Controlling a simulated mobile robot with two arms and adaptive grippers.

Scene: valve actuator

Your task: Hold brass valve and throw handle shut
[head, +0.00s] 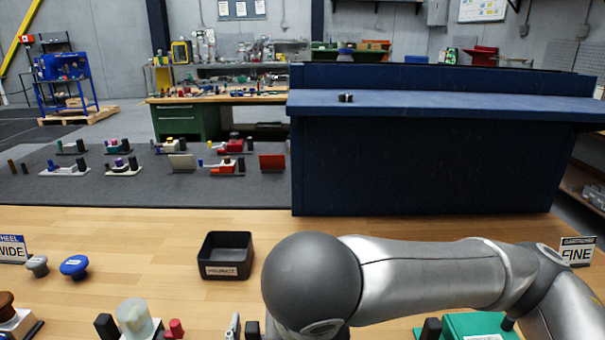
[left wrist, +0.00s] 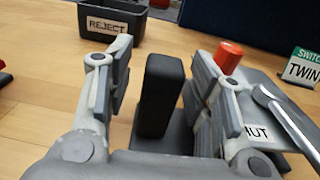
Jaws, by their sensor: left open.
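In the left wrist view my left gripper (left wrist: 158,72) is open, with one finger on each side of an upright black block (left wrist: 160,97). There is a gap to the left finger; I cannot tell whether the right finger touches anything. Just right of the right finger stands an orange-red knob (left wrist: 231,57). I cannot make out a brass valve body. My right gripper does not show.
A black REJECT bin (head: 226,255) stands on the wooden table, left of the grey arm. A blue knob (head: 74,266) and a pale cylinder fixture (head: 135,318) are at the left.

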